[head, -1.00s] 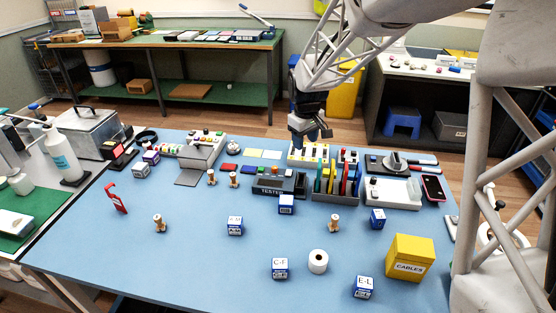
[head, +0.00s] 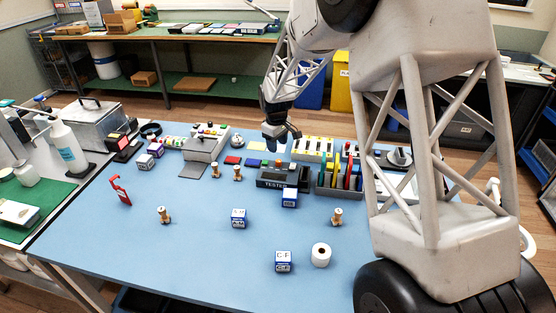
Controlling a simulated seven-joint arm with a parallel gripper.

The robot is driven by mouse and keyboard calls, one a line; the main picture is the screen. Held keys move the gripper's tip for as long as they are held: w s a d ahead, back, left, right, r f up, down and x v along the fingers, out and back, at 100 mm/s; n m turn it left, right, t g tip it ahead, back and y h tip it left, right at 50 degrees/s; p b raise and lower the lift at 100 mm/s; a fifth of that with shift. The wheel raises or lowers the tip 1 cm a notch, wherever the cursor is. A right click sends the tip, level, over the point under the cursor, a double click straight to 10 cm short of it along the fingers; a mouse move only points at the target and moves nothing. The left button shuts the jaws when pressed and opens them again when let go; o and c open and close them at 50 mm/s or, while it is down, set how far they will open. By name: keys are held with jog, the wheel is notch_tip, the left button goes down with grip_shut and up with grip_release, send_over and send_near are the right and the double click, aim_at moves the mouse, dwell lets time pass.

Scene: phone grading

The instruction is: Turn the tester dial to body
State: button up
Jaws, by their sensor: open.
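The tester (head: 274,183) is a dark box with a white "TESTER" label on its front, at the back middle of the blue table. Its dial is too small to make out clearly, so its setting cannot be read. My gripper (head: 276,145) is open, pointing down with nothing seen between its fingers. It hangs above the back of the table, just behind the tester and apart from it in the picture.
A small blue-and-white box (head: 290,198) stands in front of the tester. A rack of coloured upright plates (head: 341,186) stands to its right. My arm hides the table's right side.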

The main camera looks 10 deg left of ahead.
aim_at(278, 160)
jog(key=shift+f, duration=0.1)
jog(key=shift+w+d+f, duration=0.1)
jog(key=shift+w+f, duration=0.05)
jog(key=shift+f, duration=3.65)
jog(key=shift+c, duration=0.5)
jog(key=c, duration=0.8)
